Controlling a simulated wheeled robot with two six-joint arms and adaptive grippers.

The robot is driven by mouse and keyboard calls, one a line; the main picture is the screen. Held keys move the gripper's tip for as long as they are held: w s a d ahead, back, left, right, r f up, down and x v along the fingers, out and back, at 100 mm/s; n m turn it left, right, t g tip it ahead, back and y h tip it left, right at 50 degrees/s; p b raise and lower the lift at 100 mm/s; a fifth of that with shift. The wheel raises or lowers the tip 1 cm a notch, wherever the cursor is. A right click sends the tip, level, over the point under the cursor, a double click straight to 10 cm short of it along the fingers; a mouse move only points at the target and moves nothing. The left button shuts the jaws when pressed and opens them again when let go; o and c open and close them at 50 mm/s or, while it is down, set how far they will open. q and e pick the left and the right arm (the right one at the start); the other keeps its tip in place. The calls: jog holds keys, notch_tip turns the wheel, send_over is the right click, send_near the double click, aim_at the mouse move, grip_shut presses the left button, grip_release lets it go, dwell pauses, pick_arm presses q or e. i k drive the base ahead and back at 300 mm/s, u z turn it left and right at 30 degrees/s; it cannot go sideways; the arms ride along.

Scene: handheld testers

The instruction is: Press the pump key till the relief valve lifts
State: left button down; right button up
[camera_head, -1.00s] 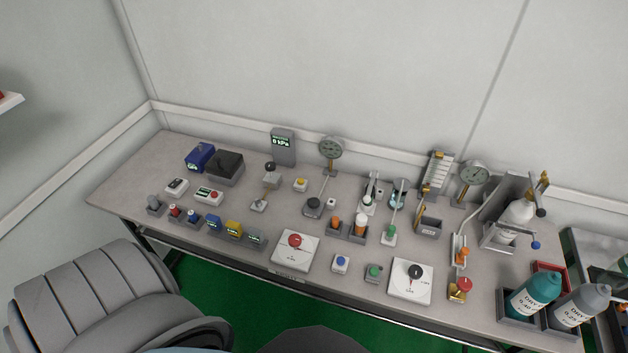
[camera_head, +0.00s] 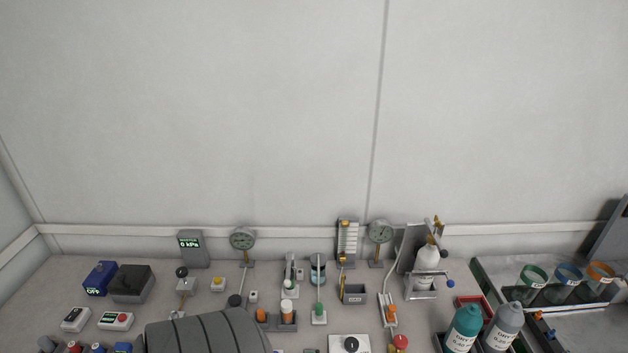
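No label lets me tell which part is the pump key or which is the relief valve. A grey display (camera_head: 190,245) at the back left reads 0 kPa. In front of it is a small device with a black ball knob (camera_head: 182,272). To its right is a small box with a yellow button (camera_head: 218,282). A round dial gauge (camera_head: 242,239) stands right of the display, and a second gauge (camera_head: 380,232) stands further right. Neither of my grippers is in view.
A grey ribbed shape (camera_head: 205,334) that I cannot identify hides the front middle-left of the bench. A blue device (camera_head: 99,279) and black box (camera_head: 131,284) stand left. Teal (camera_head: 463,329) and grey (camera_head: 503,327) bottles stand front right. A second table (camera_head: 585,333) holds cups.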

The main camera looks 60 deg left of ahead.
aim_at(234, 300)
jog(key=z, duration=0.55)
jog(key=k, duration=1.05)
jog(key=u, duration=1)
